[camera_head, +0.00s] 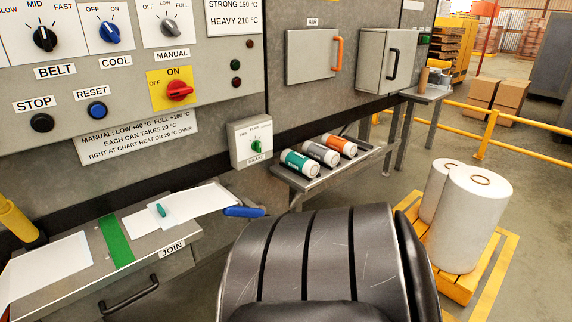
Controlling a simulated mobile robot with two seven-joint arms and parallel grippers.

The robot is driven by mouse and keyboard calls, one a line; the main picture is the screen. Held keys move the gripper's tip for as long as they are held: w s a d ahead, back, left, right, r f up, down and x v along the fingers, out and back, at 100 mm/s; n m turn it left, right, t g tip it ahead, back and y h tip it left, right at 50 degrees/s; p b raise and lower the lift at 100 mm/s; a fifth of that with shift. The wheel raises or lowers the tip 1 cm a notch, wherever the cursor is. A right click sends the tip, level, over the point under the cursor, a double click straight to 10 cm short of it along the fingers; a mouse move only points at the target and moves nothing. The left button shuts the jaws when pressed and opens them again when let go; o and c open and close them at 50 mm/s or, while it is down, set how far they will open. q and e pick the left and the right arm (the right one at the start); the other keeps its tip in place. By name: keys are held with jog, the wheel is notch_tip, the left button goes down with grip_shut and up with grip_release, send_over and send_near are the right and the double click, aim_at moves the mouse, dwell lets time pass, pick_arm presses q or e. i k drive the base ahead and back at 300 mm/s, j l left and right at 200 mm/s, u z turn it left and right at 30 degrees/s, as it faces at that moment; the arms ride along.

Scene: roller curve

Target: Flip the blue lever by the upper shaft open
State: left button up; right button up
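A blue lever (245,211) sticks out to the right, roughly level, just past the right end of the JOIN table. Its pivot and any shaft beside it are not clearly visible, and I cannot tell whether it is open or closed. A large dark ribbed form, which may be part of my own body, fills the lower middle and hides what lies below and right of the lever. Neither of my grippers is in view.
A JOIN table (172,262) with papers and a green strip stands at left. A control panel (215,70) is above it. A shelf (315,180) holds several labelled rolls (300,165). White rolls (468,220) stand on a yellow pallet (455,285) at right.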

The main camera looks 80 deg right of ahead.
aim_at(232, 210)
jog(key=z, duration=2.3)
